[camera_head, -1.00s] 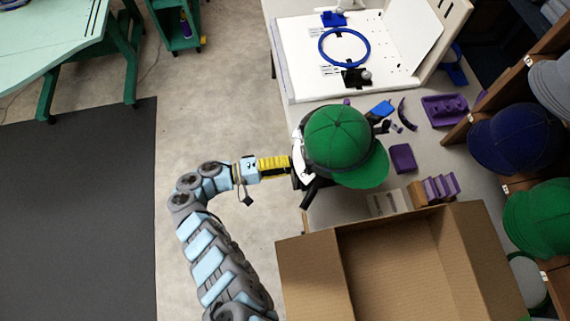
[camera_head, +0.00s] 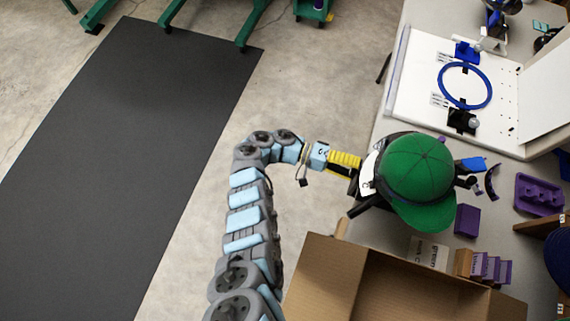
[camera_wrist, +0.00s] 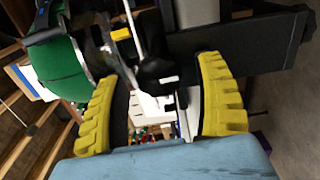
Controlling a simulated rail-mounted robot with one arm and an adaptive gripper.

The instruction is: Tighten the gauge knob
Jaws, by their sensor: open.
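A green cap (camera_head: 418,165) sits on a dark fixture at the table's left edge, with a white plate (camera_head: 371,160) on the side facing my arm. My gripper (camera_head: 356,166) reaches in from the left, its yellow fingers close to this fixture. In the wrist view, my gripper (camera_wrist: 158,75) is open, with dark fixture parts (camera_wrist: 152,70) between or just beyond its fingers. The green cap (camera_wrist: 60,70) shows at upper left there. I cannot pick out the gauge knob for sure; it may be among these dark parts. I cannot tell whether the fingers touch anything.
An open cardboard box (camera_head: 400,285) stands just below the cap. A white board (camera_head: 500,100) with a blue hoop (camera_head: 464,86) lies behind it. Purple blocks (camera_head: 540,195) and small parts lie to the right. A dark mat (camera_head: 120,170) covers open floor at left.

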